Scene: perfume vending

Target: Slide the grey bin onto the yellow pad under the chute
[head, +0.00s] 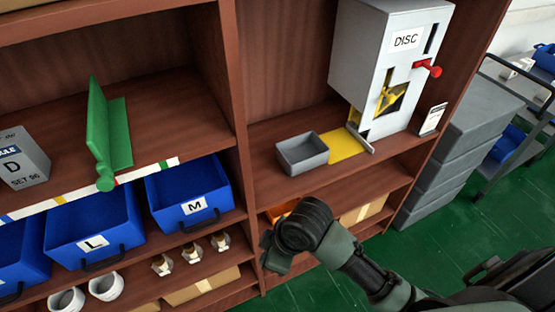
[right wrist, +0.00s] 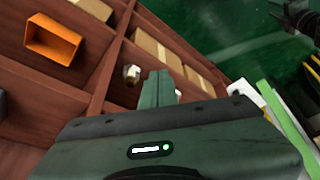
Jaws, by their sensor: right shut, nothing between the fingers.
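The grey bin (head: 316,160) is a small open box, upright and empty-looking, on the wooden shelf left of the chute machine. The yellow pad (head: 347,147) lies flat just right of it, below the grey DISC machine (head: 364,62). The bin's right side is at the pad's left edge; I cannot tell whether it overlaps. My right gripper (head: 272,258) hangs in front of the shelves, below and left of the bin and apart from it. In the right wrist view its fingers (right wrist: 160,88) are together, with nothing between them.
A red lever (head: 428,68) sticks out of the machine, and a small white card (head: 432,120) stands beside it. A wooden divider (head: 236,110) rises left of the bin. An orange bin (right wrist: 52,40) sits on the lower shelf. The shelf in front of the grey bin is clear.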

